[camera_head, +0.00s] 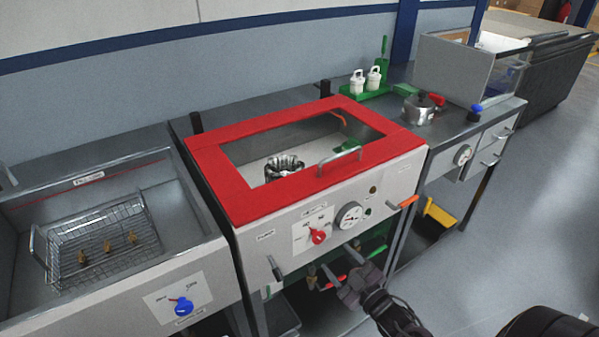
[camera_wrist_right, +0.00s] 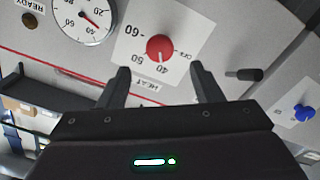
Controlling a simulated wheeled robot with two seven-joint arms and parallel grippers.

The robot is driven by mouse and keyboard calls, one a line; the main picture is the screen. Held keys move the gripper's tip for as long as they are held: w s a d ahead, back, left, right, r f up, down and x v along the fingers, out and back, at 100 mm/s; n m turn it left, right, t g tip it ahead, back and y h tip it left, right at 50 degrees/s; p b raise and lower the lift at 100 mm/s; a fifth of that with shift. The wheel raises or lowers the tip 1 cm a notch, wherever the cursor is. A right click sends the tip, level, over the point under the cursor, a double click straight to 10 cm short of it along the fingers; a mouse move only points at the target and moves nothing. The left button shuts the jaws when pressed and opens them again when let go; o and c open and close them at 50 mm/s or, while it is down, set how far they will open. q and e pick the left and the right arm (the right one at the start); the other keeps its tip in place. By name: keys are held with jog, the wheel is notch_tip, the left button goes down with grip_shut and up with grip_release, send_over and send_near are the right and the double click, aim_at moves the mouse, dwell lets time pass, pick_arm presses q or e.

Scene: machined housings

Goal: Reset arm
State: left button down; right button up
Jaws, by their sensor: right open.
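My right gripper (camera_head: 349,284) is in front of the lower front of the red-topped machine, to the right of centre in the head view. In the right wrist view its two fingers (camera_wrist_right: 160,85) stand apart with nothing between them. Beyond the fingers is the red heat knob (camera_wrist_right: 159,47) on the machine's front panel, apart from them. The knob also shows in the head view (camera_head: 318,237). My left gripper is not in the head view.
The red lid (camera_head: 250,205) is closed over a metal housing (camera_head: 284,167). A sink with a wire basket (camera_head: 100,245) is at left. A gauge (camera_head: 349,215), an orange handle (camera_head: 409,202) and a black lever (camera_head: 275,268) are on the front. Open floor (camera_head: 510,230) lies right.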

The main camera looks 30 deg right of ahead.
jog(key=s+a+f+m+g+h, duration=0.15)
jog(key=s+f+g, duration=0.35)
jog(key=f, duration=0.9)
jog(key=s+d+f+m+g+h, duration=0.1)
jog(key=s+f+m+g, duration=0.15)
jog(key=s+f, duration=0.75)
jog(key=s+a+f+g, duration=0.4)
jog(key=s+a+f, duration=0.1)
jog(key=s+f, duration=0.4)
jog(key=s+a+f+g, duration=0.5)
jog(key=s+f, duration=0.4)
jog(key=s, duration=0.2)
jog(key=shift+f+y, duration=0.4)
jog(key=shift+y, duration=0.05)
